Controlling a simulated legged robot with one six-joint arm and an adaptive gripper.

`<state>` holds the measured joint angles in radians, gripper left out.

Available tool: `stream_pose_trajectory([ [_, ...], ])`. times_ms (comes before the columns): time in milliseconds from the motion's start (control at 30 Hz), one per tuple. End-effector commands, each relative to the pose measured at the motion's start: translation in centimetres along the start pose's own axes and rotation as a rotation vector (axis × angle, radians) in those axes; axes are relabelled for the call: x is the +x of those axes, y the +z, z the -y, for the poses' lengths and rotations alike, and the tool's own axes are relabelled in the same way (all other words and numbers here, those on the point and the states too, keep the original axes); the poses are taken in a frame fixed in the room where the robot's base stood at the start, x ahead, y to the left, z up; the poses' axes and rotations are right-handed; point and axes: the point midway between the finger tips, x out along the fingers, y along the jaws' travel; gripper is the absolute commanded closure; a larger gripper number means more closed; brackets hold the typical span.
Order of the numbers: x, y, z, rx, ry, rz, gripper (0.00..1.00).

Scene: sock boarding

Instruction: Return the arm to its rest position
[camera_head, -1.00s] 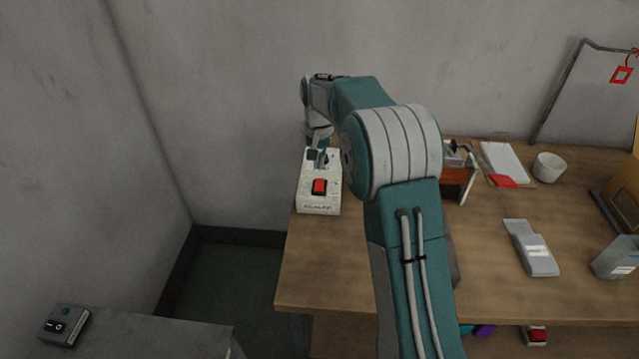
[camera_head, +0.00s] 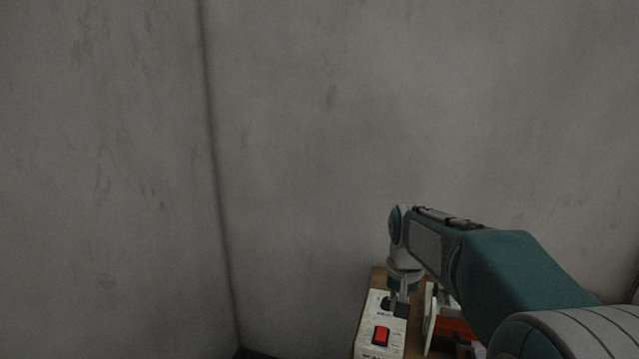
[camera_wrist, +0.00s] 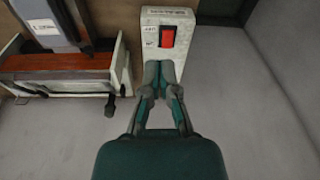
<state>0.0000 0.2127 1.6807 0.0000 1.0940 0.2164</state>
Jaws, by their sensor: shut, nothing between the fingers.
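My gripper (camera_head: 401,296) is at the end of my teal and grey arm, which reaches in from the lower right of the head view. In the wrist view my gripper (camera_wrist: 158,72) has its fingertips together with nothing between them. The fingertips are over the near end of a white box with a red switch (camera_head: 381,336). This white box also shows in the wrist view (camera_wrist: 180,18), just beyond the fingertips. I cannot tell whether the fingertips touch the box.
An orange-brown and white fixture (camera_wrist: 60,72) with a small dark handle stands beside the box. It partly shows in the head view (camera_head: 452,334). The wooden table (camera_head: 378,279) is mostly cut off. Bare grey walls (camera_head: 300,130) meet in a corner to the left.

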Motion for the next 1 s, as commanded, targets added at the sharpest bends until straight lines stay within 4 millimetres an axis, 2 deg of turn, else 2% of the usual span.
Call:
stream_pose_trajectory([
  [100,-1.9,2.1,-0.5,-0.018,-0.006,-0.03,1.0],
  [433,-5.3,7.9,-1.7,-0.069,-0.02,-0.109,1.0],
  [700,-6.8,12.9,-2.9,-0.11,-0.028,-0.173,1.0],
  [1000,-7.2,18.5,-4.1,-0.155,-0.034,-0.244,1.0],
])
